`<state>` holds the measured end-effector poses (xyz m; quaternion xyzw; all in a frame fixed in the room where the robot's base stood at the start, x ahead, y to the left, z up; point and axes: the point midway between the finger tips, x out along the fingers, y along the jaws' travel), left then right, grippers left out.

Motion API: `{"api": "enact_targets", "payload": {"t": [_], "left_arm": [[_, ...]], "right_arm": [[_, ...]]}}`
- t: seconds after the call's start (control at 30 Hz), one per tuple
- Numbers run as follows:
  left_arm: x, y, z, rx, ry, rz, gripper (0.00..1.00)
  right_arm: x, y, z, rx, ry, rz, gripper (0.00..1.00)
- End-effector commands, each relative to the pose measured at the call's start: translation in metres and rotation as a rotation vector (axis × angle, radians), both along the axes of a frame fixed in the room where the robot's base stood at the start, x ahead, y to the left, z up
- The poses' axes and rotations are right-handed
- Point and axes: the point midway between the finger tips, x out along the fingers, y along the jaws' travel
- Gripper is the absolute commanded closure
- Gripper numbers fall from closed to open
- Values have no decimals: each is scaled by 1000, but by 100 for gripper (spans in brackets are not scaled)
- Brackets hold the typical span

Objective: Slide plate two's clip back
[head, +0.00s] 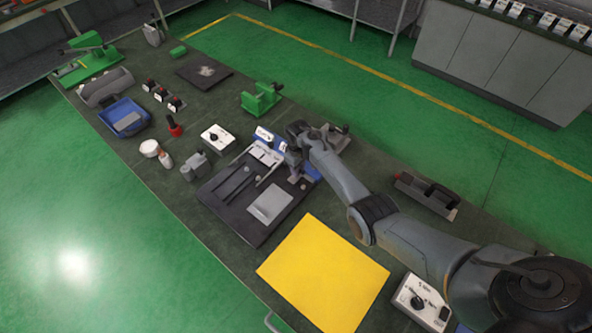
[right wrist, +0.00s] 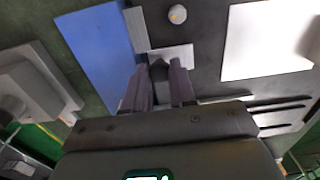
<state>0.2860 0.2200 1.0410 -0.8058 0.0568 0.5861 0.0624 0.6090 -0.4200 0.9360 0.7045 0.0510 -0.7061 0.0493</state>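On a dark board (head: 214,200) in the head view lie a light grey square plate (head: 270,205), dark rails and pale strips (head: 264,156). I cannot tell which part is plate two. My right gripper (head: 285,152) is low over the board's far end. In the right wrist view its two fingers (right wrist: 163,75) point at a small pale plate (right wrist: 175,55). A small dark piece (right wrist: 159,67), perhaps the clip, shows between the fingertips. The fingers are apart, but whether they press on it is unclear. My left gripper is not in view.
A blue panel (right wrist: 97,50), a round knob (right wrist: 177,14) and a large pale plate (right wrist: 268,42) lie near the fingers. A yellow sheet (head: 323,273), a switch box (head: 217,138) and a green fixture (head: 261,99) are on the bench around the board.

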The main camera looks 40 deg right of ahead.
Motion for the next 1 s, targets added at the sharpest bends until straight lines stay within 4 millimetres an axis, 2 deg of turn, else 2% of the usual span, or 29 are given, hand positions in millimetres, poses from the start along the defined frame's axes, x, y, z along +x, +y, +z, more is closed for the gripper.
{"api": "enact_targets", "payload": {"t": [0.03, 0.17, 0.57, 0.77, 1.0], "left_arm": [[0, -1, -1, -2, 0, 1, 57], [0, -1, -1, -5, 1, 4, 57], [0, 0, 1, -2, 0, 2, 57], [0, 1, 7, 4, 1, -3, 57], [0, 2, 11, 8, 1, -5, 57]], "right_arm": [[-1, -3, -2, -3, -3, -6, 69], [0, -2, -2, -3, -3, -5, 50], [1, -1, 5, -1, -4, -4, 50], [0, -1, 32, -1, -5, -4, 50], [0, -1, 72, -1, -5, -5, 50]]}}
